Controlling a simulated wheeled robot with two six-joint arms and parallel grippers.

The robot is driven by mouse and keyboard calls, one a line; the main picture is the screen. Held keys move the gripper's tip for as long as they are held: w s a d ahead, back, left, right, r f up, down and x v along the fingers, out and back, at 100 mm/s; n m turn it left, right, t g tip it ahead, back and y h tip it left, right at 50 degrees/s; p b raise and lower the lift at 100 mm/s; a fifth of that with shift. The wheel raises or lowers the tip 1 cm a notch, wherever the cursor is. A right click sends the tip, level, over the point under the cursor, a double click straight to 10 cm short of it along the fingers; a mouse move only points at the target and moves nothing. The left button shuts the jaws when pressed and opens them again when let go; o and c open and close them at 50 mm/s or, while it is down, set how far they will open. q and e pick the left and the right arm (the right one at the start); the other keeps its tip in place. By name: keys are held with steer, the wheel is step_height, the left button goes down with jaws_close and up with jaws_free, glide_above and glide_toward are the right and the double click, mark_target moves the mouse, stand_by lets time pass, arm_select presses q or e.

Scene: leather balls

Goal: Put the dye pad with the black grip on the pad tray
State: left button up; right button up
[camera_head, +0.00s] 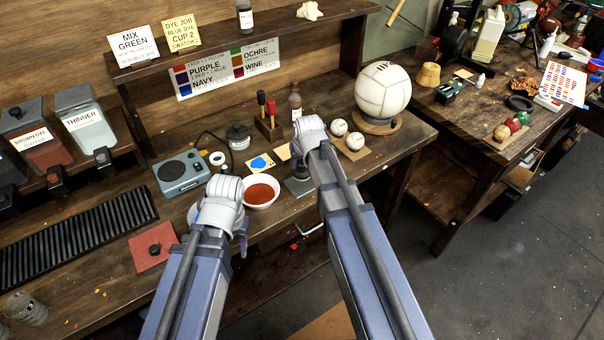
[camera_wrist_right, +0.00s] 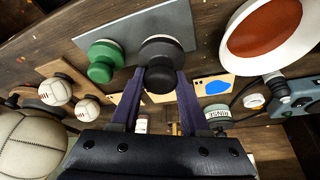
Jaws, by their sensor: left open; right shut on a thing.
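My right gripper (camera_wrist_right: 158,85) is shut on the black grip of a dye pad (camera_wrist_right: 163,50). The pad tray (camera_wrist_right: 125,32), a flat grey plate, lies behind it in the right wrist view. The held pad overlaps the tray; I cannot tell whether it touches it. A dye pad with a green grip (camera_wrist_right: 104,60) is on the tray beside it. In the head view the tray (camera_head: 298,187) shows partly below my right wrist, and both pads are hidden. My left gripper (camera_head: 236,235) is open beside the bowl, its fingers mostly hidden by its wrist.
A white bowl of red-brown liquid (camera_head: 261,191) stands left of the tray. Two small balls (camera_head: 355,141) on a board and a large white ball (camera_head: 383,90) stand right of it. A blue-marked card (camera_head: 260,163) and a jar (camera_head: 238,136) lie behind. A hotplate (camera_head: 181,172) stands left.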

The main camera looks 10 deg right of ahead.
mark_target(302, 171)
step_height(302, 171, down, 4)
steer(key=b, duration=0.3)
steer(key=shift+r, duration=0.25)
steer(key=o, duration=0.7)
steer(key=shift+f+b, duration=0.25)
steer(key=shift+b, duration=0.05)
steer(key=o, duration=0.5)
steer(key=shift+r, duration=0.1)
